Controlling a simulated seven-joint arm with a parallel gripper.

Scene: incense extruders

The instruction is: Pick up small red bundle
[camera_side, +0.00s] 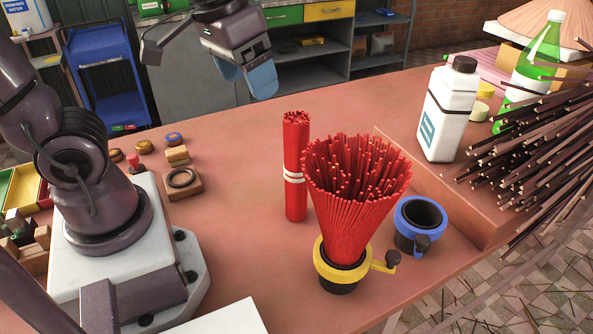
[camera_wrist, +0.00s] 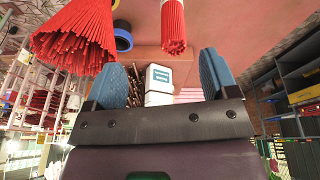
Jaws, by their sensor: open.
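The small red bundle (camera_side: 296,165) is a narrow upright bunch of red sticks with a white band around it, standing on the table left of the larger bundle. It also shows at the top of the wrist view (camera_wrist: 173,25), beyond my fingers. The large flared red bundle (camera_side: 357,190) stands in a black and yellow cup; in the wrist view it is at upper left (camera_wrist: 78,32). My gripper (camera_side: 247,80) has blue fingers, spread apart and empty. It is above the table's far side, to the upper left of the small bundle and clear of it.
A blue and black cup (camera_side: 419,222) is right of the large bundle. A white bottle (camera_side: 448,110), a green bottle (camera_side: 537,55) and a spray of dark sticks (camera_side: 535,150) crowd the right. Small wooden pieces (camera_side: 182,183) lie near my base. The table (camera_side: 240,205) left of the small bundle is clear.

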